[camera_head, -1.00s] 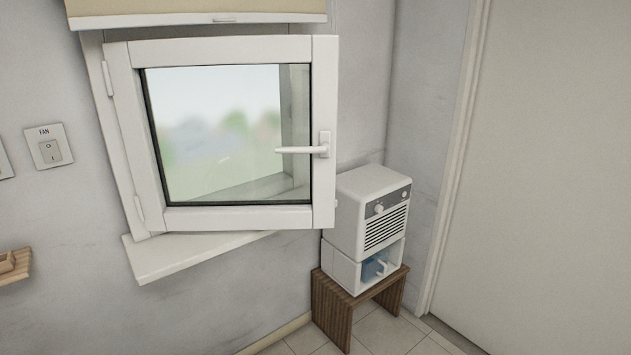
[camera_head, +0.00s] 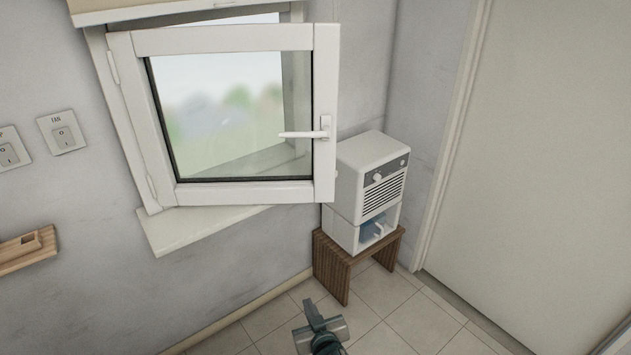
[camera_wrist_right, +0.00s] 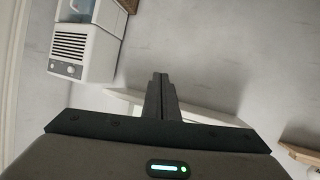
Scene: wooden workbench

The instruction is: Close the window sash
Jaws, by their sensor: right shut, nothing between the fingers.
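The white window sash (camera_head: 325,100) stands open, swung into the room on hinges at its left side. Its handle (camera_head: 303,134) sits on the right stile and points left, level. Part of the frame (camera_head: 135,120) and the opening show behind the sash. My right gripper (camera_head: 311,305) is at the bottom of the head view, in front of and well below the sash, touching nothing visible. In the right wrist view its fingers (camera_wrist_right: 160,84) are together and empty. The sash itself is not clear in that view. My left gripper is out of view.
A white appliance (camera_head: 368,165) stands on a wooden stool (camera_head: 333,262) right of the sash, also in the wrist view (camera_wrist_right: 85,52). The sill (camera_head: 190,228) juts out below. Switches (camera_head: 62,133) and a wooden shelf (camera_head: 25,252) are on the left wall. The tiled floor is clear.

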